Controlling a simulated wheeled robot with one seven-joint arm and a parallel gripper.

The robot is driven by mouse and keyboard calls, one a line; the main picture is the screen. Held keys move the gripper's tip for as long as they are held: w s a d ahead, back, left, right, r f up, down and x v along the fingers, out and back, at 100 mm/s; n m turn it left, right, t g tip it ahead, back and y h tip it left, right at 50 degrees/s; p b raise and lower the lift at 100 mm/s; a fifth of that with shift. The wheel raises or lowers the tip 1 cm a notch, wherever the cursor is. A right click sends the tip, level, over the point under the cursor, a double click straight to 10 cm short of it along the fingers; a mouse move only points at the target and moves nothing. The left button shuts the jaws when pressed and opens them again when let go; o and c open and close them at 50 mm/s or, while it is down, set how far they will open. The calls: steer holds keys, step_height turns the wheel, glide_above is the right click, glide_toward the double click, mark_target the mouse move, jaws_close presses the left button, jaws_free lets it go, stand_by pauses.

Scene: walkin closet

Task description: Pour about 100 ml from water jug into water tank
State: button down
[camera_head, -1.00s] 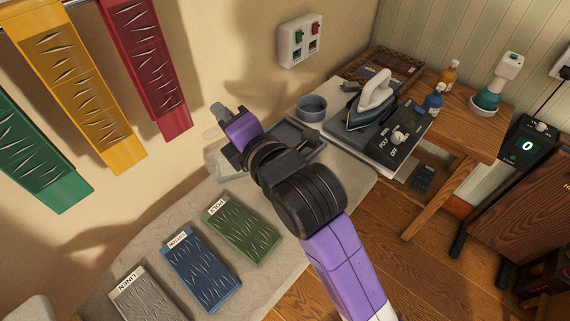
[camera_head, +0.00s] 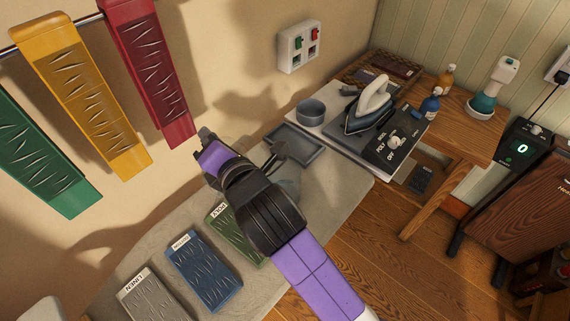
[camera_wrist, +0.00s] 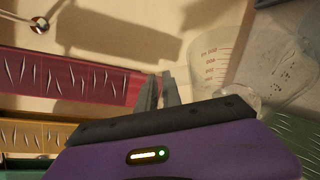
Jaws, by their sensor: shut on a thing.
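The water jug (camera_wrist: 208,62) is clear with red volume marks; it shows in the wrist view just right of my fingers, tilted in the picture. In the head view my gripper (camera_head: 205,134) is over the far side of the board near the wall; my arm hides most of the jug there. A round blue-grey open container (camera_head: 310,112) stands on the ironing station; I cannot tell whether it is the water tank. The water level is unclear.
A shallow grey tray (camera_head: 297,146) lies at the board's end beside the iron (camera_head: 366,105). Linen (camera_head: 148,302), cotton (camera_head: 203,271) and poly (camera_head: 236,232) pads lie on the board. Coloured panels (camera_head: 150,75) hang at left. A display (camera_head: 522,148) reads 0.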

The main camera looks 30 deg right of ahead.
steer(key=shift+w+a+f+n+p, duration=0.1)
steer(key=shift+a+f+n+p, duration=0.25)
steer(key=shift+p, duration=0.2)
steer(key=shift+a+f+n+g, duration=0.25)
steer(key=shift+f+g, duration=0.05)
steer(key=shift+f, duration=0.25)
steer(key=shift+h+p, duration=0.3)
steer(key=shift+p, duration=0.05)
stand_by(0.8)
steer(key=shift+w+a+f+n+p, duration=0.15)
steer(key=shift+a+f+n+p, duration=0.2)
steer(key=shift+f+n+p, duration=0.15)
steer(key=w+a+f+n+g+h+p, duration=0.1)
steer(key=a+f+n+h+p, duration=0.3)
steer(key=f, duration=0.6)
steer(key=shift+w+a+n+g, duration=0.4)
steer(key=shift+a+n, duration=0.6)
steer(key=shift+a, duration=0.55)
